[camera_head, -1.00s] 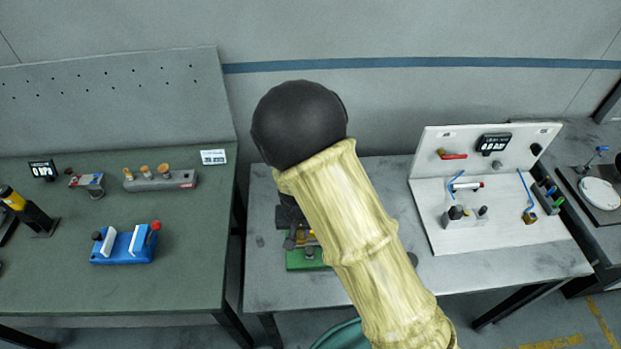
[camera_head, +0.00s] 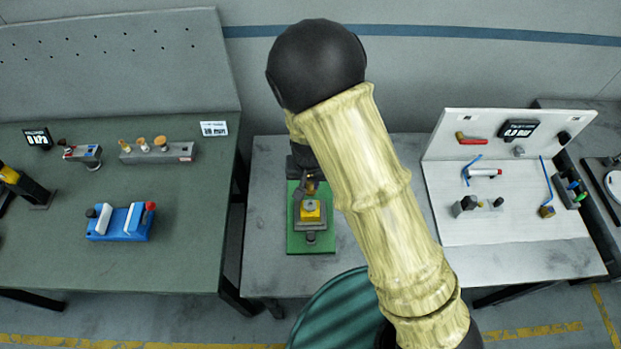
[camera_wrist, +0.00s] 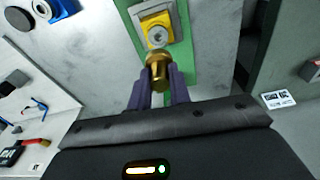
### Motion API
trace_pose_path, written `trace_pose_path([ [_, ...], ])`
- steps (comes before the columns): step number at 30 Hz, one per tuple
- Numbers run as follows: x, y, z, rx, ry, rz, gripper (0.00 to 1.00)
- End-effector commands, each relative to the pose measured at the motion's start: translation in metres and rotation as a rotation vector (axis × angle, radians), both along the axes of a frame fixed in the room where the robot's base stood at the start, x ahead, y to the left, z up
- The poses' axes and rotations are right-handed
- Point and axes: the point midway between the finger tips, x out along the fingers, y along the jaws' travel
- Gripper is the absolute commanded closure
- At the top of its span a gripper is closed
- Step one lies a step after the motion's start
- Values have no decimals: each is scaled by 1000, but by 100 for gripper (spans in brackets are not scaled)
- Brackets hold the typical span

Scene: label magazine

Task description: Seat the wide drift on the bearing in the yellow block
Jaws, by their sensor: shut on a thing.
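The yellow block (camera_head: 312,209) sits in a grey holder on a green base plate (camera_head: 311,246) on the middle bench. In the wrist view, the yellow block (camera_wrist: 151,19) has a round grey bearing (camera_wrist: 158,37) in its face. My gripper (camera_wrist: 158,83) is shut on a brass drift (camera_wrist: 157,68) with a wider collar. The drift's end points at the bearing and partly overlaps its lower edge in the wrist view; I cannot tell whether they touch. In the head view, my forearm and wrist hide much of my gripper, just behind the block.
The left bench carries a grey rack (camera_head: 170,154) with several pegs and a blue fixture (camera_head: 121,224). A white panel station (camera_head: 520,185) stands at the right of the middle bench. The bench top left of the green plate is clear.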

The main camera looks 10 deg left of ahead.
Motion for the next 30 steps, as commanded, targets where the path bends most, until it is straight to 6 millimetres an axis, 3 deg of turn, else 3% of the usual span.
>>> trace_pose_path([
  [4, -1, 0, 1, 1, 0, -1, 100],
  [24, -1, 0, -51, 0, 0, 0, 100],
  [30, 0, 0, -58, 0, -1, -1, 100],
])
